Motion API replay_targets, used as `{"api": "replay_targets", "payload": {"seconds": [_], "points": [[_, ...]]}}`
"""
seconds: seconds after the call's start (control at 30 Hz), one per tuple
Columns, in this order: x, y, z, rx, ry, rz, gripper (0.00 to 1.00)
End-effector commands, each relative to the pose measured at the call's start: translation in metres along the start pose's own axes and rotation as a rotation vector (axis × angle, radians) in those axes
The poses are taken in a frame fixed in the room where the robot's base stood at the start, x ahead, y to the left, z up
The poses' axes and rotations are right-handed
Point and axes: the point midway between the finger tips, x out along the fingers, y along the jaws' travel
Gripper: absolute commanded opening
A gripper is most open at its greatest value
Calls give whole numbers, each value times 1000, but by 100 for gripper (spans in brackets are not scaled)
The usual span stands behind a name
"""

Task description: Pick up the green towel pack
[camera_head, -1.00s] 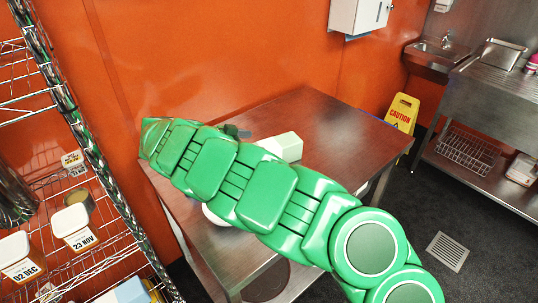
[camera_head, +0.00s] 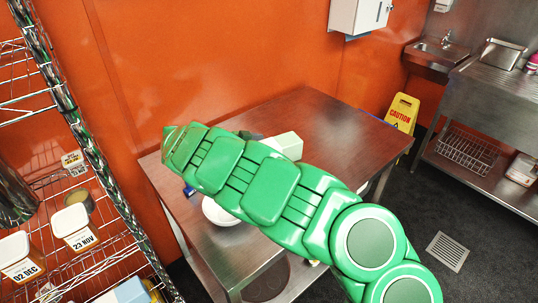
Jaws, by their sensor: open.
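The green towel pack (camera_head: 289,145) is a pale green block on the steel table, just past the upper edge of my arm. Its lower left part is hidden by my green arm, which crosses the table from the lower right. A small dark part, which seems to be my gripper (camera_head: 251,135), shows behind the arm just left of the pack. Most of it is hidden, so I cannot see its fingertips clearly or whether it touches the pack. The pack rests on the table.
The steel table (camera_head: 335,125) is clear at its right and back. A white bowl (camera_head: 217,212) is partly hidden below my arm, and a blue thing (camera_head: 189,191) lies to its left. A wire shelf (camera_head: 85,150) stands at the left. A yellow caution sign (camera_head: 402,112) stands beyond the table.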

Motion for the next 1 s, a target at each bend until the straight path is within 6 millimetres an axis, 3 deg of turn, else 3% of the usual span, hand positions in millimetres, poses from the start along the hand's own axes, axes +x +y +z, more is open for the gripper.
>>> {"api": "replay_targets", "payload": {"seconds": [0.23,0.6,1.0], "points": [[3,0,0,0,0,-1,100],[2,0,0,0,0,-1,43],[0,0,-7,1,2,-1,42]]}}
